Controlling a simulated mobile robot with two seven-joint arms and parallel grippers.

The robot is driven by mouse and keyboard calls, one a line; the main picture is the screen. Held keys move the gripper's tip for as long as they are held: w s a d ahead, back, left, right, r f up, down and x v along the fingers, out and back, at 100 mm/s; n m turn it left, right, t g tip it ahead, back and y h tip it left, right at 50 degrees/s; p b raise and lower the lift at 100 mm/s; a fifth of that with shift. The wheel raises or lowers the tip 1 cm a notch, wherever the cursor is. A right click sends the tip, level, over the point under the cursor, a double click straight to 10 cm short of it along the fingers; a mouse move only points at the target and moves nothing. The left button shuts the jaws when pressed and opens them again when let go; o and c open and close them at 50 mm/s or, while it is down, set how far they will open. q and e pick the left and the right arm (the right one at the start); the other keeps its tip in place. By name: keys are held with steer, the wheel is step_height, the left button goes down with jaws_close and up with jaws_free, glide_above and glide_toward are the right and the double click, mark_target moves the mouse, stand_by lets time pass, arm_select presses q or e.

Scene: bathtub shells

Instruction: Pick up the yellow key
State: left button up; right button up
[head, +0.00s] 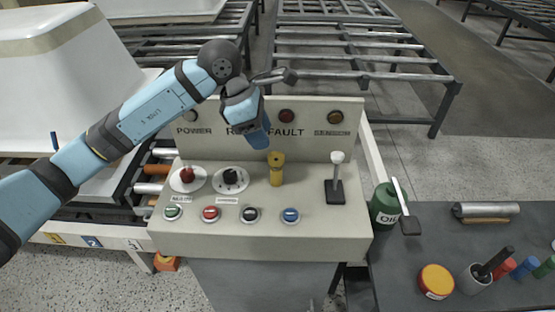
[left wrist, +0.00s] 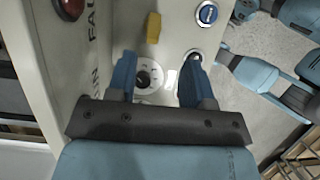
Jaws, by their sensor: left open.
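The yellow key (head: 276,168) stands upright on the sloped face of a beige control panel, right of the black dial. It also shows in the left wrist view (left wrist: 153,28), beyond my fingertips and apart from them. My left gripper (head: 259,136) hangs above and slightly left of the key, in front of the panel's upright back plate. In the left wrist view my left gripper (left wrist: 159,58) has its two blue fingers spread, with nothing between them touching. The key is fully visible in the head view. I do not see my right gripper.
The control panel (head: 260,243) also bears a red knob (head: 187,175), a black dial (head: 231,176), several push buttons and a lever (head: 336,183). A green oil can (head: 384,206) stands right of it on a dark table (head: 400,265). White tub shells (head: 50,75) are at left.

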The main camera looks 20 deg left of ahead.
mark_target(274, 153)
arm_select(q)
steer(key=x, duration=0.8)
steer(key=shift+w+f+p, duration=0.25)
steer(key=shift+w+p, duration=0.05)
steer(key=shift+w, duration=0.15)
jaws_close()
